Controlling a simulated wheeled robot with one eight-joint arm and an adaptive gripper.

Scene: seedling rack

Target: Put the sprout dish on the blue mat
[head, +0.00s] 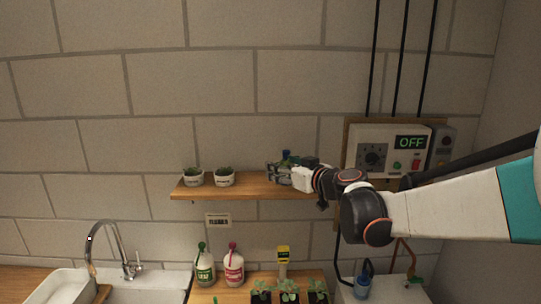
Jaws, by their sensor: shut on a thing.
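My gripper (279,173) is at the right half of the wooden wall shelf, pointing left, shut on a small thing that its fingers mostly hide. I cannot tell for sure whether this is a sprout dish. Two small pale dishes with green sprouts stand on the shelf's left part: a left dish (193,177) and a right dish (224,177). Both are apart from my gripper. A small dark blue patch (287,155) shows just above my gripper; I cannot tell what it belongs to. I cannot make out a blue mat.
The wooden shelf (245,192) has a clear stretch between the right dish and my gripper. A control box (385,150) is on the wall at right. Below are two bottles (205,268) (233,267), seedlings (288,290), a sink (150,284) and a faucet (106,232).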

